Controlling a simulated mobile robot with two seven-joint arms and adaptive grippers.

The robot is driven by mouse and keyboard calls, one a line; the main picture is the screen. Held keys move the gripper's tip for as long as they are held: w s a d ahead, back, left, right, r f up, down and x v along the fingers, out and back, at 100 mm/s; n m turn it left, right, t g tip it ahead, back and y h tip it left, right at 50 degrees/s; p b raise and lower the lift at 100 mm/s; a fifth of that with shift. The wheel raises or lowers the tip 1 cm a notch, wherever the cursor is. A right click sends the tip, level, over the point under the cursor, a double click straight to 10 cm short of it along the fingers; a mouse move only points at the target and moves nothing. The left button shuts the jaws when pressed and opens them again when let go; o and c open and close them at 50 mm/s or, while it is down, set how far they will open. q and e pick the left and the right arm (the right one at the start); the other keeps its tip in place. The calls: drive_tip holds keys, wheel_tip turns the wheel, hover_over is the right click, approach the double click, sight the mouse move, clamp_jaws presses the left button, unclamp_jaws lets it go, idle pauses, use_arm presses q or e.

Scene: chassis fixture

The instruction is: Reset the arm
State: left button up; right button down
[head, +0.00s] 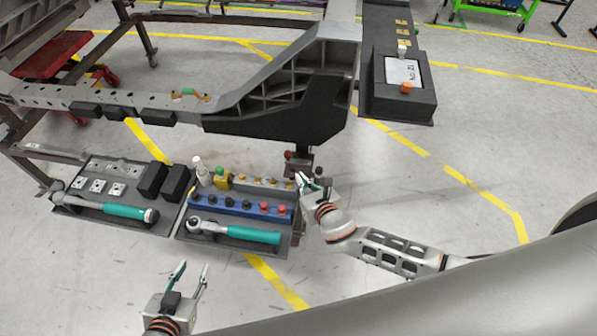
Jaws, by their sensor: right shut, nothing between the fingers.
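My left gripper (192,267) is at the lower left of the head view, fingers pointing up and spread apart. Nothing shows between its fingertips, and it is in front of the tool trays, apart from them. My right gripper (305,181) is at the right end of the right tool tray (240,254), close to the dark post below the chassis beam. Its fingers are small here; it is shut with nothing seen in it. My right arm (395,253) reaches in from the right, bent low over the floor.
The left tray (70,208) holds a teal-handled tool (115,211), black blocks and metal plates. The right tray holds another teal-handled tool (250,235), bottles and a blue socket rack (225,206). The chassis beam (290,115) hangs behind. Floor at right is mostly clear.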

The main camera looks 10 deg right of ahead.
drive_tip(key=shift+s, duration=0.2)
use_arm(q)
drive_tip(key=shift+s+f, duration=0.25)
drive_tip(key=shift+f, duration=0.05)
use_arm(e)
drive_tip(key=s+a+f+m+g+y, duration=0.1)
drive_tip(key=s+f+m+g, duration=0.15)
drive_tip(key=s+m, duration=1.15)
use_arm(q)
drive_tip(key=shift+r, duration=0.15)
use_arm(e)
drive_tip(key=s+d+r+m, duration=0.2)
drive_tip(key=s+d+m, duration=0.5)
drive_tip(key=m, duration=1.2)
drive_tip(key=shift+d+m, duration=0.25)
drive_tip(key=shift+m, duration=0.05)
drive_tip(key=shift+s, duration=0.1)
